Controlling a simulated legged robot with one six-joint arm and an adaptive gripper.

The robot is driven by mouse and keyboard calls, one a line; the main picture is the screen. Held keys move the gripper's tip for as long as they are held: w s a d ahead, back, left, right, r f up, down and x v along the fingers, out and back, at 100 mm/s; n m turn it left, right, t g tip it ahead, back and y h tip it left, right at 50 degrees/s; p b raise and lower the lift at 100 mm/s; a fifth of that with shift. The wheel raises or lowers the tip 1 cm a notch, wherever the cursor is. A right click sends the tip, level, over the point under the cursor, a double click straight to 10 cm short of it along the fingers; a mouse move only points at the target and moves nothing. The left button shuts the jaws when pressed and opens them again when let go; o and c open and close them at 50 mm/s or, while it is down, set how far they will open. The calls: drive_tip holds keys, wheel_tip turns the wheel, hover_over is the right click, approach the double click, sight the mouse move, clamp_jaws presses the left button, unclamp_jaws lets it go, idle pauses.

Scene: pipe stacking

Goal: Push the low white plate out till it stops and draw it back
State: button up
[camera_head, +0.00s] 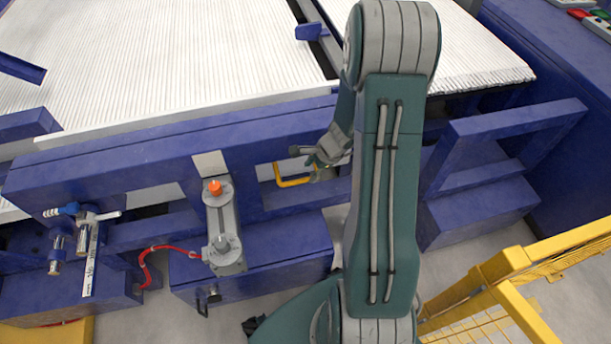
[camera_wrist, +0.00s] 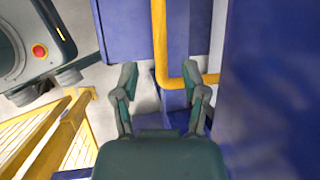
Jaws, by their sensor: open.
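My gripper (camera_head: 309,160) is open and empty at the front of the blue machine, just above and right of a yellow bent bar (camera_head: 292,181). In the wrist view my gripper (camera_wrist: 163,74) has its fingers spread, with the corner of the yellow bar (camera_wrist: 160,40) between them in the picture. I cannot tell whether they touch it. A narrow white strip (camera_wrist: 218,35) shows right of the bar. In the head view a pale surface (camera_head: 150,196) shows low behind the blue frame. I cannot tell which of these is the low white plate, nor whether the bar joins it.
A blue beam (camera_head: 120,160) crosses the machine front below the ribbed white bed (camera_head: 150,50). A grey cylinder unit with an orange cap (camera_head: 215,187) stands left of my gripper. A red hose (camera_head: 147,262) hangs further left. Yellow fencing (camera_head: 510,280) stands at lower right.

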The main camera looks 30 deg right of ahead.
sight(303, 179)
drive_tip(key=shift+x, duration=2.4)
drive_tip(key=shift+c, duration=0.4)
clamp_jaws()
